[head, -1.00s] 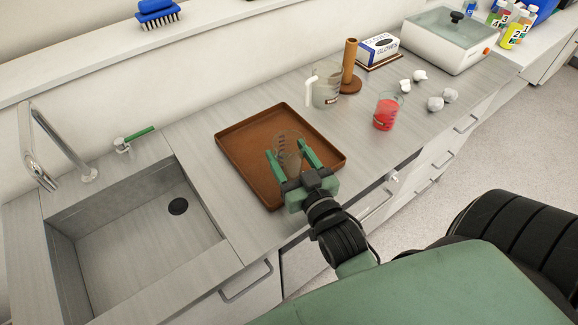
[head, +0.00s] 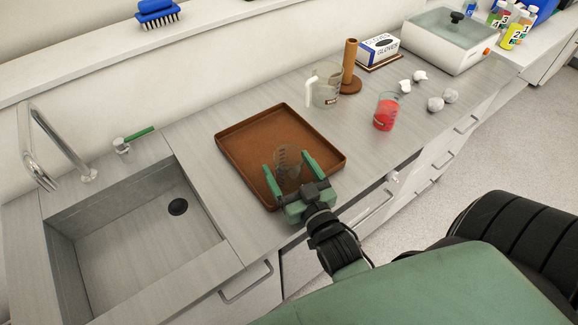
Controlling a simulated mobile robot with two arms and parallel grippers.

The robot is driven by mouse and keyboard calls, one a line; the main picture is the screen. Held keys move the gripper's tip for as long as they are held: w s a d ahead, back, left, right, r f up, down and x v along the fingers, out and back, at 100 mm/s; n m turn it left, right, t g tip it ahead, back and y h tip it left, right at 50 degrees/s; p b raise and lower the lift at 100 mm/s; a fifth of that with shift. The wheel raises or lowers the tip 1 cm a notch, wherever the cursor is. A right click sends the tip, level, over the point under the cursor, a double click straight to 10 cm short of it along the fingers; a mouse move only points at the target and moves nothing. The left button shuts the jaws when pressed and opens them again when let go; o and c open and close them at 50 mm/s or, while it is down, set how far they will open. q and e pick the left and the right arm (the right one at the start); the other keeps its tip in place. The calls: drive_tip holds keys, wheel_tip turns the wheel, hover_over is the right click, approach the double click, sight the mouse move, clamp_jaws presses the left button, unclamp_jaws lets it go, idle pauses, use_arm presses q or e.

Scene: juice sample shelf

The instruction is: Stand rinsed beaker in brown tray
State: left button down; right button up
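The clear beaker (head: 287,158) stands upright in the brown tray (head: 246,126), toward the tray's front edge. It looks empty. My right gripper (head: 288,161) reaches in over the tray's front rim. Its green fingers are spread on either side of the beaker, with gaps visible between fingers and glass. The lower part of the beaker is partly hidden by the gripper. My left gripper is not in view.
A sink (head: 135,235) with a tap (head: 50,150) lies left of the tray. Right of it stand a beaker of red liquid (head: 385,112), a clear jug (head: 326,88), a brown post (head: 349,65) and several crumpled white pieces (head: 435,104). A brush (head: 157,13) lies on the ledge.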

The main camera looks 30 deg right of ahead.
drive_tip(key=s, duration=0.3)
drive_tip(key=s+b, duration=0.1)
drive_tip(key=s, duration=0.3)
drive_tip(key=s+a+b, duration=0.1)
drive_tip(key=s, duration=0.2)
drive_tip(key=shift+s+a, duration=0.1)
drive_tip(key=shift+s, duration=0.1)
drive_tip(key=shift+s+a+r, duration=0.1)
drive_tip(key=shift+s+r, duration=0.1)
drive_tip(key=shift+s, duration=0.6)
